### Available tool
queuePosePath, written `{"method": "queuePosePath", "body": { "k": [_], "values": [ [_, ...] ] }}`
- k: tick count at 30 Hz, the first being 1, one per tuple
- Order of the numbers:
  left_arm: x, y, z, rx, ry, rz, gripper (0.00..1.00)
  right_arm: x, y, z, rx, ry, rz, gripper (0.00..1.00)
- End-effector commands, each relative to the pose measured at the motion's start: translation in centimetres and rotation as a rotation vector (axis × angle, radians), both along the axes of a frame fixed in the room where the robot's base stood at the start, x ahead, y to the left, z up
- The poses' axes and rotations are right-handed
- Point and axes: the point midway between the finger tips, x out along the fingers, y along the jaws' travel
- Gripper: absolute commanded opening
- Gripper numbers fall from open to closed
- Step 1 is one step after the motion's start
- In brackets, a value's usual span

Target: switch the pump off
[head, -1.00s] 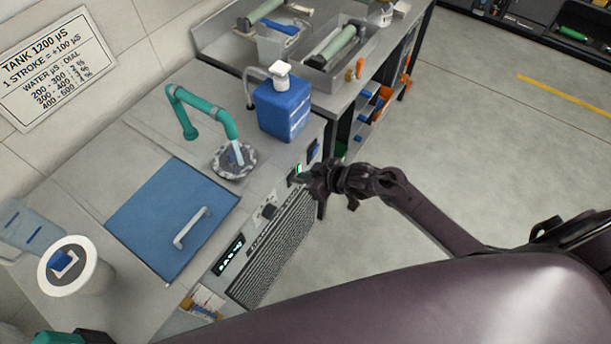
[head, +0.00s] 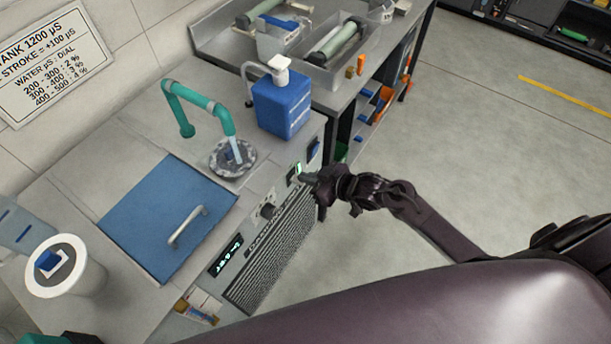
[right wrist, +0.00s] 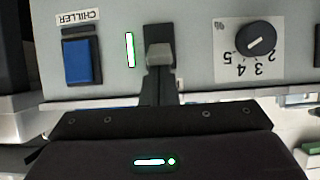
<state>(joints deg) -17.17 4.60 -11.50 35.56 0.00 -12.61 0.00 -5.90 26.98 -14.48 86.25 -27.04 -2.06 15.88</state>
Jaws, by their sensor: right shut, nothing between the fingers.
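My right gripper (head: 309,179) is at the upper end of the grey unit's front panel (head: 245,235), with its fingers shut and empty. In the right wrist view its fingertips (right wrist: 160,57) are in front of the panel, right beside a lit green bar light (right wrist: 130,50). The light also shows in the head view (head: 299,168). The fingers cover what lies behind them, so I cannot make out a pump switch or its position, nor tell whether the tips touch anything.
A blue switch (right wrist: 77,61) labelled CHILLER and a numbered dial (right wrist: 256,40) flank the fingertips. On top are a blue lid (head: 150,220), a teal spout (head: 205,105) over a drain and a blue pump bottle (head: 281,100). Open floor (head: 480,130) lies right.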

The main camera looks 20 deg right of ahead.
Motion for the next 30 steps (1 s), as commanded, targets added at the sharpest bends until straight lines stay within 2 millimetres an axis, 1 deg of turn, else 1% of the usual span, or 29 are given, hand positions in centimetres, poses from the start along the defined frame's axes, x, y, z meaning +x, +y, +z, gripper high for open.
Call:
{"method": "queuePosePath", "body": {
  "k": [1, 5, 11, 17, 24, 27, 30],
  "values": [
    [0.0, 0.0, -0.4, 0.0, 0.0, 0.0, 0.36, -0.1, 0.0, -0.3, 0.011, -0.012, 0.0, 0.0],
    [0.0, 0.0, -1.0, 0.0, 0.0, 0.0, 0.36, -0.2, -0.1, -0.5, 0.044, -0.054, -0.002, 0.0],
    [0.0, 0.0, -2.5, 0.0, 0.0, 0.0, 0.36, -0.4, -0.3, -1.1, 0.125, -0.158, -0.002, 0.0],
    [0.0, 0.0, -4.4, 0.0, 0.0, 0.0, 0.36, -0.7, -0.5, -1.8, 0.118, -0.153, 0.001, 0.0],
    [0.0, 0.0, -8.4, 0.0, 0.001, 0.001, 0.36, -1.0, -0.7, -3.6, 0.236, -0.298, -0.002, 0.0],
    [-0.1, 0.0, -9.9, 0.0, 0.001, 0.001, 0.36, -1.1, -0.8, -4.0, 0.284, -0.36, -0.002, 0.0],
    [-0.1, 0.0, -10.9, 0.0, 0.001, 0.001, 0.36, -1.1, -0.9, -4.1, 0.326, -0.417, -0.002, 0.0]
  ]
}}
